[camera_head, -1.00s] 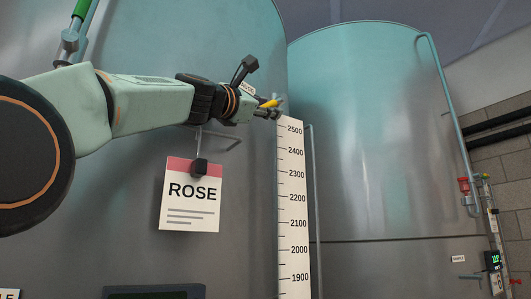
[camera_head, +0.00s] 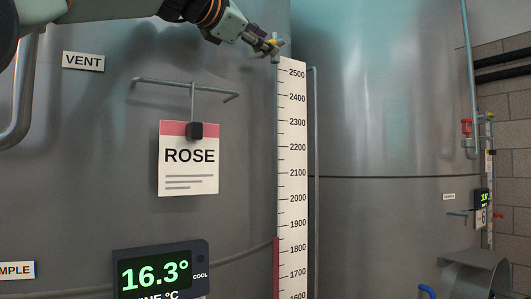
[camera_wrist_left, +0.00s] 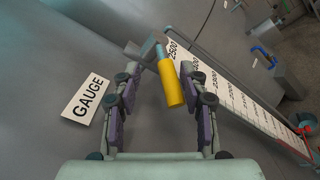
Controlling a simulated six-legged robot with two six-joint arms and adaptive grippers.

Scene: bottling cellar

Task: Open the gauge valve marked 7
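The gauge valve's yellow handle (camera_wrist_left: 171,84) is between the two fingers of my left gripper (camera_wrist_left: 163,92) in the left wrist view, with gaps on both sides. The fingers are open. The handle hangs from a grey metal stem at the top of the white level scale (camera_wrist_left: 240,105). A GAUGE label (camera_wrist_left: 86,98) is beside the left finger. In the head view my left gripper (camera_head: 268,44) is at the top of the scale (camera_head: 292,150), the yellow handle (camera_head: 272,42) partly hidden by it. I see no 7 here. My right gripper is not in view.
A ROSE card (camera_head: 188,170) hangs from a bar on the near tank. Below it is a display (camera_head: 160,268) reading 16.3°. A VENT label (camera_head: 83,61) is at upper left.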

